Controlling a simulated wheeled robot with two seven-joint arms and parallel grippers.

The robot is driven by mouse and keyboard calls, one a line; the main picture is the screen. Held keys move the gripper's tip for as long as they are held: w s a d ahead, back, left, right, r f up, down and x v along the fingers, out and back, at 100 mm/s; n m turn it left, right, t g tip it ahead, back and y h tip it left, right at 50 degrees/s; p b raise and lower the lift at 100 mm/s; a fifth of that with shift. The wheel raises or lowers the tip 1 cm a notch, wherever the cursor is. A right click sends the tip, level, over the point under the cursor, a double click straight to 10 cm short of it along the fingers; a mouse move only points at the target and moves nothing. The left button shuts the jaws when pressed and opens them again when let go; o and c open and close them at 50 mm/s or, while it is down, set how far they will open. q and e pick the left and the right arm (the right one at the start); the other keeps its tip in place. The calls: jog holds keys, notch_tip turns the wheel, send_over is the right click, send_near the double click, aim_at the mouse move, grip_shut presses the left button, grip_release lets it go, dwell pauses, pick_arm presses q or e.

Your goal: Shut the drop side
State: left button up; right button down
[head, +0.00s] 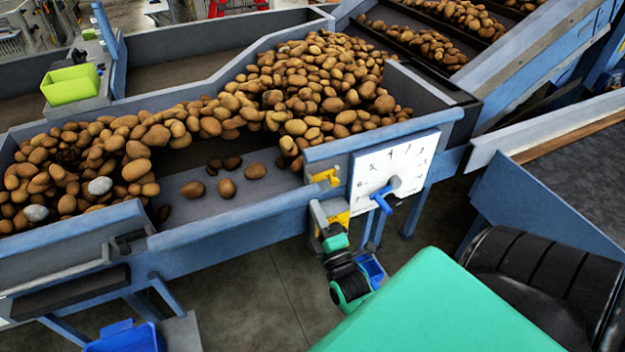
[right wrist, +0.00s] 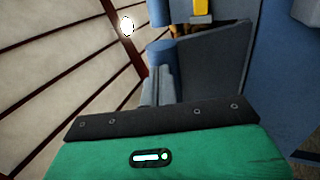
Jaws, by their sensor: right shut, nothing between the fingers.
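The potato trough's front shows a low blue rail (head: 230,212) between a higher grey wall section (head: 60,250) at left and the dial panel at right. I cannot tell for certain which part is the drop side or how far it is swung. A yellow catch (head: 325,177) sits at the right end of this stretch and shows in the right wrist view (right wrist: 202,8). My right gripper (head: 318,212) is shut and empty, just below the catch and outside the trough. In the right wrist view its fingers (right wrist: 162,85) point toward blue framework and a grey panel (right wrist: 210,62). My left gripper is out of view.
Potatoes (head: 315,85) are heaped in the trough, with a few loose on its bare floor near the front rail. A white dial plate (head: 393,175) with a blue handle (head: 382,200) is right of my gripper. A blue bin (head: 125,338) stands low at left; a lime box (head: 70,85) sits behind.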

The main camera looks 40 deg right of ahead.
aim_at(312, 196)
jog(key=shift+g, duration=0.8)
jog(key=w+r+p, duration=0.1)
jog(key=r+p, duration=0.1)
jog(key=w+r+p, duration=0.2)
jog(key=p, duration=0.1)
jog(key=shift+d, duration=0.4)
jog(key=x, duration=0.2)
jog(key=r+p+x, duration=0.1)
jog(key=x, duration=0.2)
jog(key=shift+s+a, duration=0.1)
jog(key=shift+s, duration=0.1)
jog(key=shift+p+x, duration=0.3)
jog(key=shift+x, duration=0.85)
